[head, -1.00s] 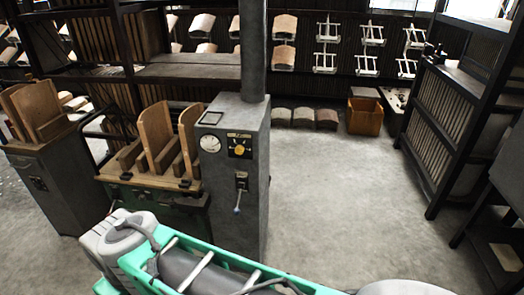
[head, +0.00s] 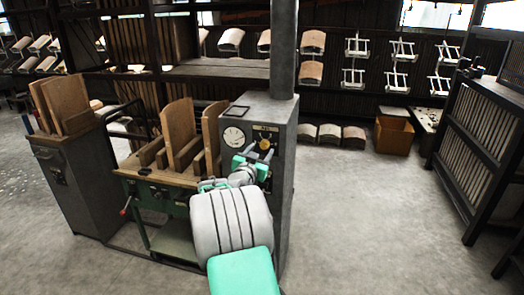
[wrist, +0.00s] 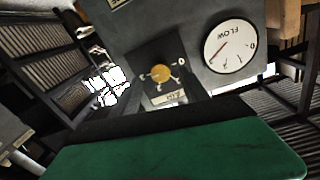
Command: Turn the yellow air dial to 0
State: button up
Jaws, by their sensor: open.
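The yellow air dial (head: 265,144) is on a dark plate on the front of a grey cabinet (head: 284,190), right of a white round gauge (head: 234,136). In the wrist view the dial (wrist: 161,73) shows upside down near the centre, clear of contact, with small white marks around it and an AIR label (wrist: 168,98). Its pointer's exact setting is too small to tell. My gripper (head: 251,166), with green fingers, is open and empty, just below the dial in the head view and apart from it. My arm hides the lower front of the cabinet.
The gauge (wrist: 230,42) marked FLOW is beside the dial in the wrist view. A bench with upright wooden boards (head: 179,135) adjoins the cabinet's left side. A dark rack (head: 480,150) stands at the right. An orange bin (head: 394,135) is behind. The floor between is clear.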

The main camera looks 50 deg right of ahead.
aim_at(265, 145)
jog(key=shift+x, duration=1.2)
jog(key=shift+a, duration=0.1)
grip_shut()
